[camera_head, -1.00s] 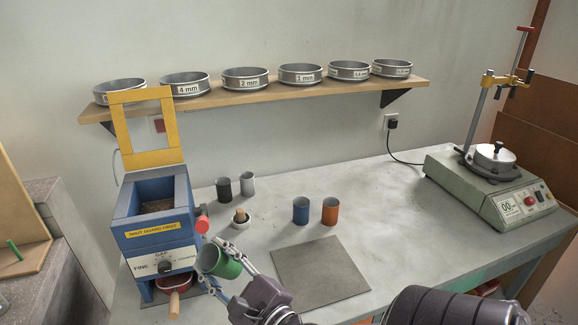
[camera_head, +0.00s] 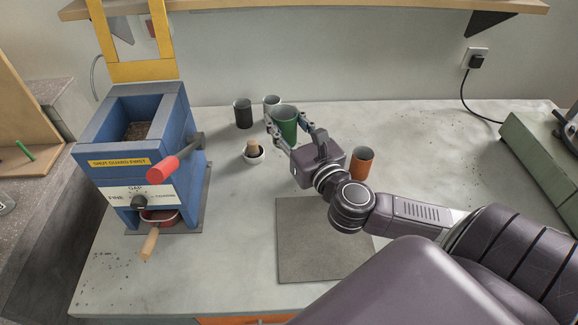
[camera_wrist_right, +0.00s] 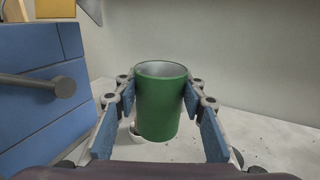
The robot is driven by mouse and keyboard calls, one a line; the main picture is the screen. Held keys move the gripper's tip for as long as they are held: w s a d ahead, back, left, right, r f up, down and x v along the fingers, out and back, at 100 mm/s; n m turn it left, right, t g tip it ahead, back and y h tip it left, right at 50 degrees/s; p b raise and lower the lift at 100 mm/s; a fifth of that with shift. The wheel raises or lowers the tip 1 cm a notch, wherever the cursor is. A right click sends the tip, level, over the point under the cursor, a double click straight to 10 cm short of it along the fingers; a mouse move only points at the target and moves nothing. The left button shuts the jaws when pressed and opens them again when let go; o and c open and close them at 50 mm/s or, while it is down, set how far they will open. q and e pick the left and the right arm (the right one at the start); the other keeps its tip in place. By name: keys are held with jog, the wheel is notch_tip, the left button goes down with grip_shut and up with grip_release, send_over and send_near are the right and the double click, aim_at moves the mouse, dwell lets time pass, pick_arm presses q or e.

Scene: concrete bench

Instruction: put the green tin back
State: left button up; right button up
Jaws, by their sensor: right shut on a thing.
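The green tin (camera_head: 286,122) is upright in the fingers of my right gripper (camera_head: 292,135), which is shut on it. The tin also shows in the right wrist view (camera_wrist_right: 160,105), between the two blue finger pads, with its open top up. In the head view it is near the back of the bench, in front of and right of a white tin (camera_head: 271,102) and a black tin (camera_head: 243,114). I cannot tell whether its base touches the bench. My left gripper is not in view.
A small white pot with a brush (camera_head: 253,155) sits left. The blue grinder (camera_head: 140,145) stands at left, a grey mat (camera_head: 310,240) in front.

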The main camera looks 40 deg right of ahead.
notch_tip(320, 180, down, 6)
jog(key=shift+r+b, duration=0.25)
jog(key=shift+b, duration=0.3)
notch_tip(320, 180, down, 10)
jog(key=shift+r+b, duration=0.2)
jog(key=shift+b, duration=0.95)
jog(key=shift+f, duration=0.2)
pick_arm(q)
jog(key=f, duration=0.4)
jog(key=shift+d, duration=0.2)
